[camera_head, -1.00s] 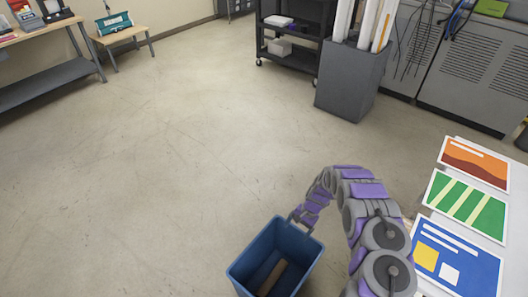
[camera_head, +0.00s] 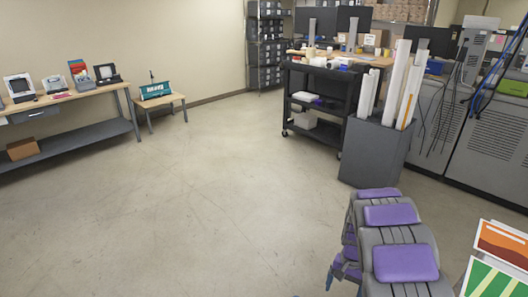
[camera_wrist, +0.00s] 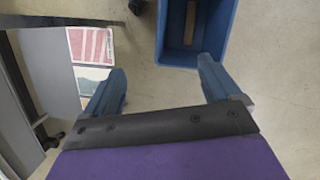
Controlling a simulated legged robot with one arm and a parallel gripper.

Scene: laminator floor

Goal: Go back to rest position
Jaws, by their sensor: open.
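My gripper (camera_wrist: 160,86) is open and empty in the wrist view, its two blue fingers spread apart. In the head view my purple and grey arm is folded low at the right, with only a small blue tip of the gripper (camera_head: 331,277) showing at its lower left. The blue bin (camera_wrist: 222,42) stands on the floor just past the right finger in the wrist view, with a brown piece (camera_wrist: 190,22) inside. The bin is out of the head view.
Printed sheets (camera_head: 497,262) lie on a surface at the right edge. A grey box of paper rolls (camera_head: 375,153) and a black cart (camera_head: 318,105) stand ahead. A wooden bench (camera_head: 70,98) and a small table (camera_head: 160,103) are at left. The middle floor is clear.

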